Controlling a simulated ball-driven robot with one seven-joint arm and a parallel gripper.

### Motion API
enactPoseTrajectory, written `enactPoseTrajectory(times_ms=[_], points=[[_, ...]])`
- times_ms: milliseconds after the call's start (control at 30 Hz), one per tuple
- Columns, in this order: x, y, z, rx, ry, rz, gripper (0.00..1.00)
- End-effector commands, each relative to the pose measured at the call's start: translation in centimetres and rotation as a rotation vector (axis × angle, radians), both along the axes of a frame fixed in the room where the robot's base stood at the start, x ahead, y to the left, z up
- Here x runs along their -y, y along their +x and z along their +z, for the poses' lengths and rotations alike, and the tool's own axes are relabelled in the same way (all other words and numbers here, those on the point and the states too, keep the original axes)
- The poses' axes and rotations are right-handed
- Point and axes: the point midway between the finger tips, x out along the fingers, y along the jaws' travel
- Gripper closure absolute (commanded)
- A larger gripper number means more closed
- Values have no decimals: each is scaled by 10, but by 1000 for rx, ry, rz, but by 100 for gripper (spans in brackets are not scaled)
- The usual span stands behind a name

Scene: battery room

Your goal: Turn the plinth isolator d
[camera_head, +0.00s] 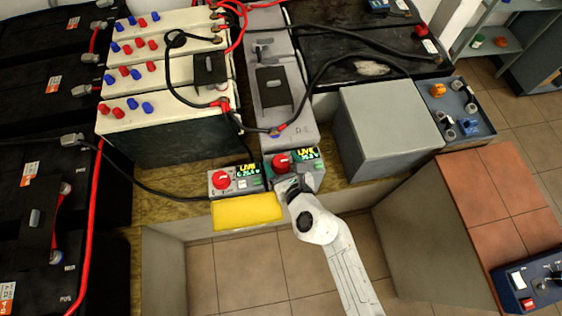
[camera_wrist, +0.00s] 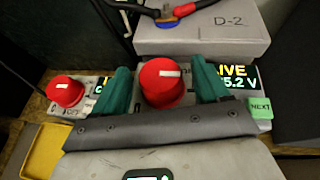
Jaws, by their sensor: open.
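Two isolator boxes with red rotary knobs sit side by side on the plinth, the left one (camera_head: 237,182) and the right one (camera_head: 312,176). The right box has a red knob (camera_wrist: 160,88) with a white mark lying about crosswise in the wrist view, and a lit display (camera_wrist: 232,77) reading LIVE. My gripper (camera_wrist: 164,68) is open, with one teal finger on each side of this knob. I cannot tell whether the fingers touch it. The left knob (camera_wrist: 65,92) stands apart from the fingers. The head view shows my gripper (camera_head: 287,184) at the right box's front.
A battery block marked D-2 (camera_wrist: 195,33) stands right behind the right box. A yellow tray (camera_head: 247,211) lies in front of the left box. A grey box (camera_head: 388,125) stands to the right, and black cables cross behind. The tiled floor in front is clear.

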Motion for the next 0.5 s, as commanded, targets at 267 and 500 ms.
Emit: enactPoseTrajectory(times_ms=[267,500], points=[[-4,9,-4,-1,0,0,25],[-4,9,-4,0,1,0,32]])
